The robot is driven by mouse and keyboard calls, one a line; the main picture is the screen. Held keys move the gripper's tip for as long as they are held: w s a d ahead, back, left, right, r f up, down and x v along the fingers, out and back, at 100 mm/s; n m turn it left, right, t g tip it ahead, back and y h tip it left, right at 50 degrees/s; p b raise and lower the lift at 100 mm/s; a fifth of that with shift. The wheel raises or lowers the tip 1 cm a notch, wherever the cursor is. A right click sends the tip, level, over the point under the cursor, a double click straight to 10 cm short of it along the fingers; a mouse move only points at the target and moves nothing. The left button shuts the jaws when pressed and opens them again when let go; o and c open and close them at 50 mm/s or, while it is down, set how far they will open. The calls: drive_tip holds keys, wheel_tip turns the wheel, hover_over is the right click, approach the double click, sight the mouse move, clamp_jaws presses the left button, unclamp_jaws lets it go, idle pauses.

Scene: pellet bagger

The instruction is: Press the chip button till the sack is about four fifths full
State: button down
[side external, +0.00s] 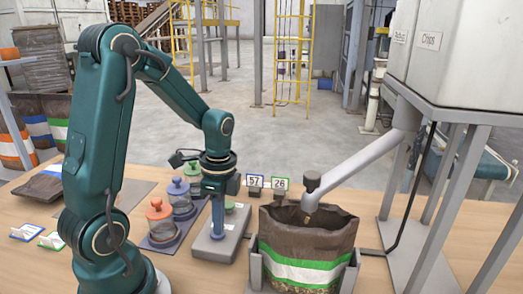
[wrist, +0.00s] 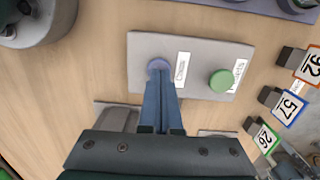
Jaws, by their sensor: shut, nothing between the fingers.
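My gripper (side external: 217,235) is shut and points down at the grey button panel (wrist: 205,45). In the wrist view its fingertips (wrist: 160,76) are at the blue-purple button (wrist: 158,64), beside a label that seems to read Chips. They appear to touch it; how far it is pressed I cannot tell. A green button (wrist: 222,80) sits to its right with its own label. The brown sack (side external: 308,243) with a white and green band stands open in a grey holder (side external: 254,268), below the spout (side external: 312,182). Brown bits show at the spout's mouth. The fill level inside is hard to see.
The hopper marked Chips (side external: 450,55) stands on grey legs at the right. Lidded jars (side external: 160,222) stand left of the panel. Other sacks (side external: 40,130) are at the far left.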

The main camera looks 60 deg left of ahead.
sight(224, 232)
drive_tip(key=shift+s+d, duration=0.1)
drive_tip(key=shift+s, duration=0.05)
idle(0.7)
wheel_tip(224, 232, up, 14)
drive_tip(key=w, duration=0.1)
drive_tip(key=shift+w, duration=0.15)
drive_tip(key=shift+d, duration=0.1)
idle(0.4)
drive_tip(key=s+d+f+n+t, duration=0.2)
drive_tip(key=s+d+n+t, duration=0.3)
drive_tip(key=d+n, duration=0.4)
drive_tip(key=shift+s+d+f+t, duration=0.2)
drive_tip(key=shift+s+d+t, duration=0.05)
drive_tip(key=shift+d+t, duration=0.55)
